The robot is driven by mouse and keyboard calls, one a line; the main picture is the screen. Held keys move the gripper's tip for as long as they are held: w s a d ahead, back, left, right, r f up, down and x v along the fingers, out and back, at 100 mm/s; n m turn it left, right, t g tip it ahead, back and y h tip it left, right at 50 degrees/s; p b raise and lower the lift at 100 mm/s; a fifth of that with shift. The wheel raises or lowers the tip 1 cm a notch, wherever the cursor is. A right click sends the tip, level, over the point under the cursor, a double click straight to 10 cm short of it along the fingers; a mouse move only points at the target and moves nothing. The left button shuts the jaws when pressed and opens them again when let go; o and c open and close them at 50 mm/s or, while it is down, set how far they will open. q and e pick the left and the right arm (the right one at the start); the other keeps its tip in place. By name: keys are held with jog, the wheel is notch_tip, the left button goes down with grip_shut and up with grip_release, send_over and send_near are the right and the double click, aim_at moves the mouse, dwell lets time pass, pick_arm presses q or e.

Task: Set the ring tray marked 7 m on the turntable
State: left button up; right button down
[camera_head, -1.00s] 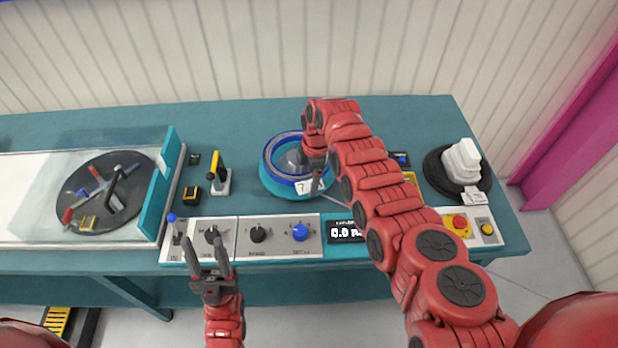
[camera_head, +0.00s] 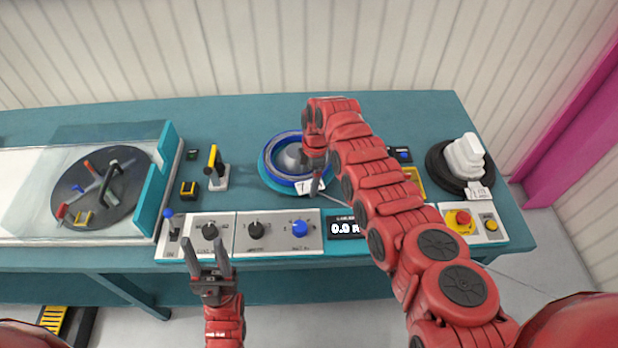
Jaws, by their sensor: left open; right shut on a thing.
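The ring tray (camera_head: 268,171) is a blue ring with a white label (camera_head: 306,188) that seems to read 7; the rest of the label is hard to read. It sits at or just above a teal round base (camera_head: 264,181) in the middle of the bench; I cannot tell whether they touch. A grey dome (camera_head: 289,158) shows inside the ring. My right gripper (camera_head: 316,187) is shut on the ring tray at its right front rim, and its arm hides part of the right side. My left gripper (camera_head: 209,256) is open and empty in front of the control panel.
A dark spoked disc (camera_head: 90,212) lies under a clear cover at left. A yellow-handled lever (camera_head: 215,170) stands beside it. The control panel (camera_head: 277,241) runs along the front edge. A black reel with white stacked pieces (camera_head: 463,160) and a red button (camera_head: 458,218) are at right.

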jog(key=shift+w+f, duration=0.1)
jog(key=shift+f, duration=0.2)
grip_release()
jog(key=shift+r, duration=0.1)
